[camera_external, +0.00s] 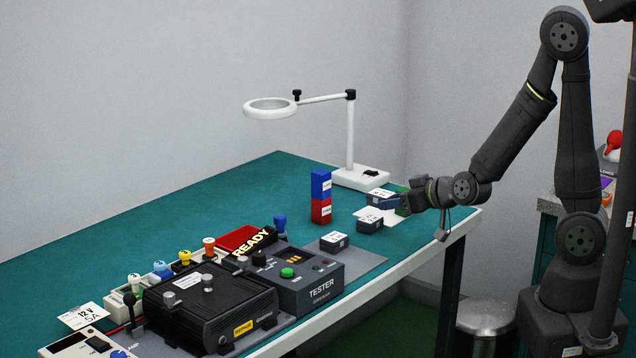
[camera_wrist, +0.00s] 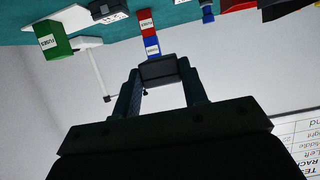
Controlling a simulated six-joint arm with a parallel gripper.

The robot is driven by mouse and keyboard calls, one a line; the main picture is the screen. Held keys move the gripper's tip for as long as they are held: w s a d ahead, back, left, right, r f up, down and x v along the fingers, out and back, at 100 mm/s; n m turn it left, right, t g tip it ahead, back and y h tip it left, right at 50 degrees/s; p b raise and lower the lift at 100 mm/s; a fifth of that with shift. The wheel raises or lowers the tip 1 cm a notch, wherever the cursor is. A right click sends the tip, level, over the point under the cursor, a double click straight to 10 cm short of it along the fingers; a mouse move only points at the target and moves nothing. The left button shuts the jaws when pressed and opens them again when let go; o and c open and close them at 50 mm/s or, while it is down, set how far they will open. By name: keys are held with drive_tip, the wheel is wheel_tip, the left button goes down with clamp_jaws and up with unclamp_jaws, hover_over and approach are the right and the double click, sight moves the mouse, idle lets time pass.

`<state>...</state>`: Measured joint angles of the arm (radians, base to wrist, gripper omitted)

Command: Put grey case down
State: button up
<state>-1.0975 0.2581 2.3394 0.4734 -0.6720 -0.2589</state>
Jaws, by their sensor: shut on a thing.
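My gripper (camera_external: 388,203) is near the right end of the green bench, with its fingers shut on a dark grey case (camera_external: 380,195) with a white label. In the wrist view, which is upside down, the gripper (camera_wrist: 160,82) has the grey case (camera_wrist: 158,72) between its fingertips. Two similar grey cases are on the bench: one (camera_external: 370,226) just in front of the held case, and another (camera_external: 334,242) nearer the tester. The gap between the held case and the surface below is hard to judge.
A white sheet (camera_external: 392,219) lies below my gripper. A green box (camera_wrist: 52,42) is close by. A blue box (camera_external: 321,183) stands on a red box (camera_external: 321,210) to the left. A white magnifier lamp (camera_external: 351,130) stands behind. The tester (camera_external: 310,283) and black unit (camera_external: 207,310) fill the front.

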drive_tip(key=shift+w, duration=0.1)
drive_tip(key=w+d+f+m+t+h, duration=0.1)
drive_tip(key=w+d+m+t+h, duration=0.15)
drive_tip(key=w+d, duration=0.6)
drive_tip(key=w+d+m+t+h, duration=0.1)
drive_tip(key=w+d+m+h, duration=0.35)
drive_tip(key=w, duration=0.65)
drive_tip(key=w+d+f+m+h, duration=0.1)
drive_tip(key=w+d+m+h, duration=0.35)
drive_tip(key=d, duration=0.75)
drive_tip(key=w+d+f+m+h, duration=0.1)
drive_tip(key=w+d+h, duration=0.1)
drive_tip(key=w+d, duration=0.7)
drive_tip(key=s+d+f+n+y, duration=0.1)
drive_tip(key=s+f+y, duration=0.1)
drive_tip(key=s+f, duration=0.3)
drive_tip(key=s+d+f+n+y, duration=0.1)
drive_tip(key=s+f, duration=0.3)
drive_tip(key=f, duration=0.7)
drive_tip(key=shift+s+d+f+n+y, duration=0.25)
drive_tip(key=shift+s+f+n+y, duration=0.15)
drive_tip(key=shift+n, duration=0.35)
drive_tip(key=shift+r, duration=0.2)
